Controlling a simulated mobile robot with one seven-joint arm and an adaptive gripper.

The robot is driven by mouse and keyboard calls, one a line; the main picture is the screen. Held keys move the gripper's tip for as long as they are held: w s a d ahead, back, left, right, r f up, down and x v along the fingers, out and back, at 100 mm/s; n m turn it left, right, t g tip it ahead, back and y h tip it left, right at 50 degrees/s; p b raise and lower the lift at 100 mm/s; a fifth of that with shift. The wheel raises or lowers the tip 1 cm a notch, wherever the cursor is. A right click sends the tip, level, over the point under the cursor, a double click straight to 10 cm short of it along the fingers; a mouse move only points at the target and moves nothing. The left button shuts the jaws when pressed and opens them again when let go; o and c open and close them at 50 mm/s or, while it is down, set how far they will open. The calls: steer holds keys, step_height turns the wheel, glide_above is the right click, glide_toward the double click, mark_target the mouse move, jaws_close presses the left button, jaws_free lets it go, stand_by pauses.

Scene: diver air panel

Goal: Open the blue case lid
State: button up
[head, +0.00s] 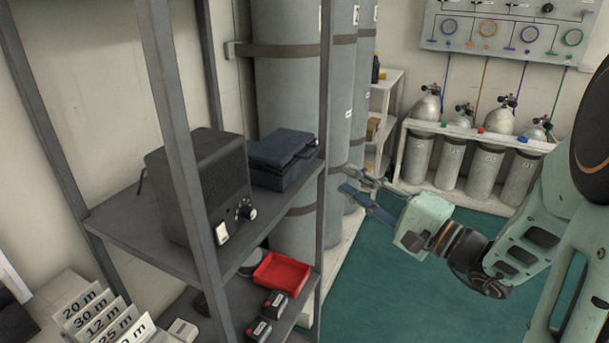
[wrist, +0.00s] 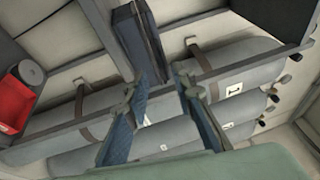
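The blue case (head: 282,158) sits on the upper shelf of the grey rack in the head view, right of a dark speaker box. Its lid looks closed. In the wrist view the case (wrist: 137,40) shows at the top, beyond my fingers. My gripper (head: 356,189) is in front of the rack's right post, to the right of the case and apart from it. In the wrist view my gripper's two fingers (wrist: 155,88) are spread with nothing between them.
The dark speaker box (head: 200,185) stands left of the case. The rack post (head: 323,120) rises between my gripper and the case. A red tray (head: 281,271) lies on the lower shelf. Large grey cylinders (head: 287,80) stand behind. The green floor (head: 400,280) is clear.

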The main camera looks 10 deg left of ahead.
mark_target(288, 148)
steer(key=w+a+r+m+t, duration=0.1)
steer(key=w+a, duration=0.6)
steer(key=shift+w+a+r+h, duration=0.25)
steer(key=shift+w+r+h, duration=0.05)
steer(key=shift+w, duration=0.1)
steer(key=shift+c, duration=0.6)
jaws_close()
